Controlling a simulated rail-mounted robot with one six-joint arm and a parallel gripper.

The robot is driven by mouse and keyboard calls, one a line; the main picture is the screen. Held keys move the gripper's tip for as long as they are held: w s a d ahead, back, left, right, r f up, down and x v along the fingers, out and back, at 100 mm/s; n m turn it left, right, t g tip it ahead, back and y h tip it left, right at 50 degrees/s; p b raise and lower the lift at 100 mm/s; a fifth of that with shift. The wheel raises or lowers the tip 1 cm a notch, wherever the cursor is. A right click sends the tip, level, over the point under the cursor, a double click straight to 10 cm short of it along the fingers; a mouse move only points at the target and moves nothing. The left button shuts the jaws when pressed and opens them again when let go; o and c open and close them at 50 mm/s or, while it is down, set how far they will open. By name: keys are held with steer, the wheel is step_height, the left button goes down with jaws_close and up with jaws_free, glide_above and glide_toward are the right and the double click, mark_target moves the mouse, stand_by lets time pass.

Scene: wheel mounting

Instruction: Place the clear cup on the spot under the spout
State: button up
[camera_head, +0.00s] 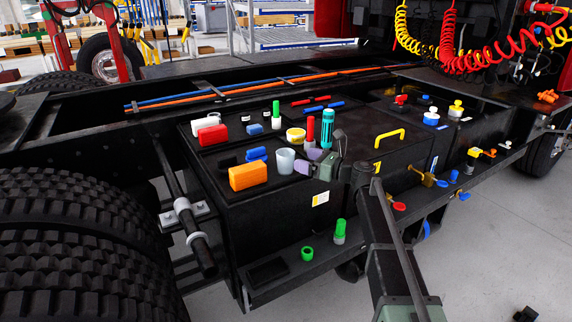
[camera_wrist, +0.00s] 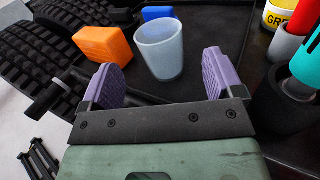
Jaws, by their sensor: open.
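The clear cup (camera_head: 285,160) is a pale, translucent, upright tumbler on the black box top, right of an orange block. In the wrist view the cup (camera_wrist: 160,50) stands ahead of my gripper (camera_wrist: 160,80), roughly centred between its two purple fingers. My gripper (camera_head: 308,161) is open and empty, low over the box top, just right of the cup in the head view. The fingers are spread on either side of the cup's line, and I see no grip on it. I cannot clearly make out a spout or the spot under it.
The orange block (camera_head: 248,176) and a blue block (camera_head: 257,154) stand left of the cup. A yellow tub (camera_head: 296,136), a red-topped item (camera_head: 310,130) and a teal cylinder (camera_head: 327,128) stand close behind my gripper. A yellow handle (camera_head: 389,138) rises to the right.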

mark_target(284, 153)
steer(key=x, duration=0.8)
steer(key=shift+a, duration=0.1)
steer(key=shift+s, duration=0.1)
steer(key=c, duration=1.1)
steer(key=shift+r, duration=0.1)
step_height(284, 153, up, 20)
steer(key=p, duration=2)
